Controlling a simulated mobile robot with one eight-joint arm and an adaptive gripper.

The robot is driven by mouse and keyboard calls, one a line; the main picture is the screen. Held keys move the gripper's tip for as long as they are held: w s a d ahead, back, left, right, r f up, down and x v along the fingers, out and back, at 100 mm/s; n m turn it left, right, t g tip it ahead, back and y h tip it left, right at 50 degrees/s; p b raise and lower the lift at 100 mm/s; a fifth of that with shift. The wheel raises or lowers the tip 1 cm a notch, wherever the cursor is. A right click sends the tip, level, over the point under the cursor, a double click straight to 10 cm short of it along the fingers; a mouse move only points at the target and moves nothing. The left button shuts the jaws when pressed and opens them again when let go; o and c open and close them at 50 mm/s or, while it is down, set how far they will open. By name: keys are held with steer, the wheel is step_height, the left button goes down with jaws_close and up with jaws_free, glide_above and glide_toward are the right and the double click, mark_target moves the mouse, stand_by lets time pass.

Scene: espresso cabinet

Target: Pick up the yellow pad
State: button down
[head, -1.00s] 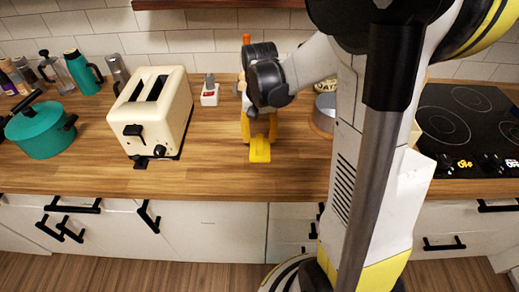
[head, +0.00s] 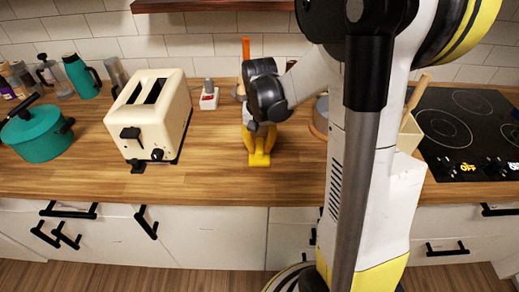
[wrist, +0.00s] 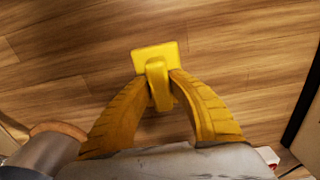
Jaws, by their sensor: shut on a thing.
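The yellow pad (wrist: 156,70) has a flat plate and a raised grip. In the wrist view the grip sits between my two yellow fingers, with the plate beyond the fingertips. The pad also shows on the wooden counter in the head view (head: 259,160), at the front of my fingers. My gripper (wrist: 160,84) is shut on the pad's grip, and it also shows in the head view (head: 259,145). The pad looks at counter level; I cannot tell whether it is lifted clear. My fingers hide part of the grip.
A cream toaster (head: 150,118) stands left of my gripper, with a small red-and-white item (head: 208,98) behind it. A teal pot (head: 38,133) is at the far left. A cooktop (head: 465,130) lies right. The counter front (head: 225,188) is clear.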

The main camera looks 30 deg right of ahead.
mark_target(261, 144)
steer(key=shift+r, duration=0.45)
steer(key=r, duration=0.1)
steer(key=r+p, duration=0.2)
steer(key=r, duration=0.1)
steer(key=shift+s+d, duration=0.15)
steer(key=shift+d, duration=0.1)
steer(key=s+d+r+p, duration=0.3)
steer(key=s+d+r, duration=0.3)
steer(key=d, duration=0.3)
steer(key=shift+s+p, duration=0.15)
steer(key=shift+p, duration=0.15)
